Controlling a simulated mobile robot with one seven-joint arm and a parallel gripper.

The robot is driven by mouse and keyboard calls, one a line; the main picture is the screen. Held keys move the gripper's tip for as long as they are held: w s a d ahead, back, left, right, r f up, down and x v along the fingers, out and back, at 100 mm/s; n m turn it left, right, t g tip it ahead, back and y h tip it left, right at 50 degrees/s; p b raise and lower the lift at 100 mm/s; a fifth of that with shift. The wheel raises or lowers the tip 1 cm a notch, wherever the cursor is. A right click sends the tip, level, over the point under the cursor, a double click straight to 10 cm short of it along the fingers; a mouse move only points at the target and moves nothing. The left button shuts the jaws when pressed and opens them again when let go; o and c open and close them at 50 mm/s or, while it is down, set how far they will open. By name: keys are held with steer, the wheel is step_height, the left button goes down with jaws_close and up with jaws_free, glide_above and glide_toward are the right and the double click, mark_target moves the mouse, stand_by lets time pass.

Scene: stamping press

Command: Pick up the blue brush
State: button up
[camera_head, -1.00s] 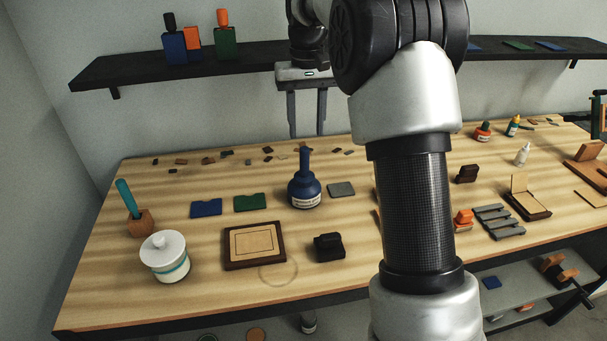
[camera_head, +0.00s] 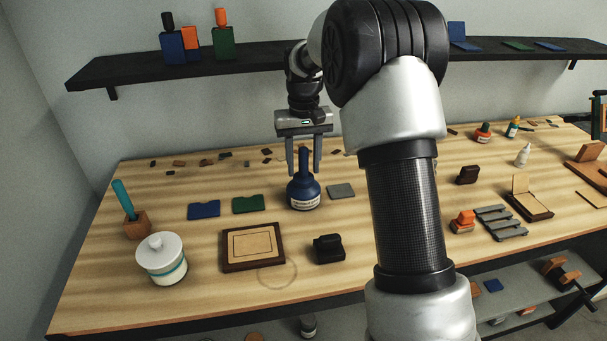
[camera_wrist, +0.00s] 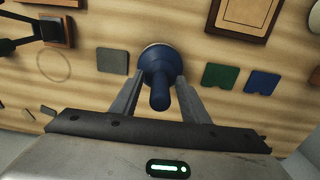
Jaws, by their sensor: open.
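The blue brush (camera_head: 304,192), dark blue with a round, bulbous base, a pale label and an upright handle, stands on the workbench in the middle of the head view. It also shows in the wrist view (camera_wrist: 158,65), with its handle pointing toward the camera. My gripper (camera_head: 304,170) points down above the brush, its two fingers open on either side of the handle. In the wrist view the fingertips (camera_wrist: 161,82) flank the handle with gaps visible. The lower handle is partly hard to judge against the fingers.
A wooden frame (camera_head: 253,249), a black stamp block (camera_head: 328,249) and a white lidded jar (camera_head: 161,260) stand nearer the front. Green (camera_head: 248,204), blue (camera_head: 204,209) and grey (camera_head: 341,191) flat pieces lie beside the brush. A dark shelf (camera_head: 120,73) with bottles hangs behind.

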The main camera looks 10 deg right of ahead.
jaws_close()
steer(key=shift+r, duration=0.1)
step_height(320, 180, up, 10)
steer(key=shift+f+p, duration=0.1)
steer(key=shift+p, duration=0.55)
